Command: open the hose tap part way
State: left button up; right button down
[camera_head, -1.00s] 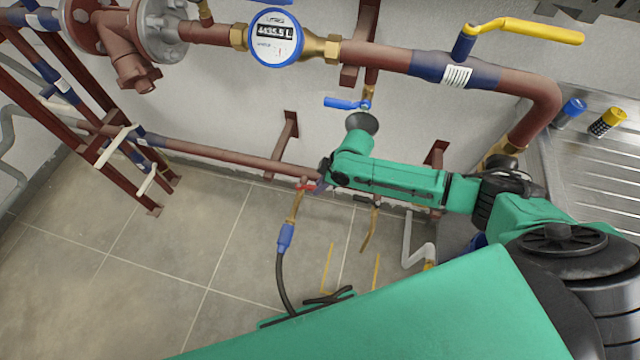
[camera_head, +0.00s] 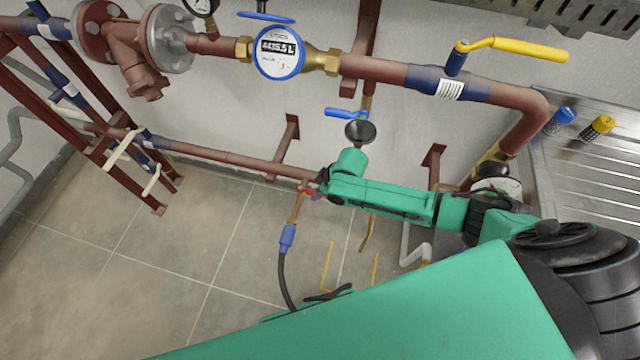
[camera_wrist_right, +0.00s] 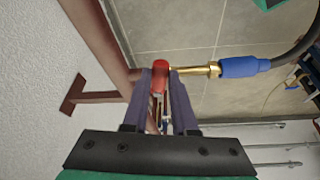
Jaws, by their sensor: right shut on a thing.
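The hose tap is a brass tap with a red handle (camera_wrist_right: 160,76) on the low brown pipe. In the head view the tap's red handle (camera_head: 307,190) shows only in part beside my right gripper (camera_head: 319,187). In the right wrist view the two fingers of my right gripper (camera_wrist_right: 163,95) are shut on the red handle, one on each side. The brass outlet (camera_wrist_right: 203,70) leads to a blue connector (camera_wrist_right: 240,67) and a black hose (camera_head: 284,280). My left gripper is not in view.
The brown pipe (camera_head: 230,161) runs along the wall above the tiled floor. A water meter (camera_head: 278,52), a yellow lever (camera_head: 530,47) and a blue lever (camera_head: 346,113) sit higher up. A steel drainboard (camera_head: 590,190) stands at the right. Floor is open at the left.

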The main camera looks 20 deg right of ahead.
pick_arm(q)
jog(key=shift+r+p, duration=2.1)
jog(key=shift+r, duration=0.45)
pick_arm(e)
jog(key=shift+s+a+m+t+h, duration=0.2)
jog(key=shift+s+a+m+h, duration=0.25)
jog(key=shift+m, duration=0.7)
jog(key=shift+s+a+m+t+h, duration=0.2)
jog(key=shift+a+m+h, duration=0.15)
jog(key=shift+a+m, duration=0.6)
jog(key=shift+s+a+m+t+h, duration=0.2)
jog(key=shift+s+a+m+h, duration=0.15)
jog(key=shift+m, duration=1.05)
jog(key=c, duration=0.7)
grip_release()
jog(key=shift+w, duration=0.1)
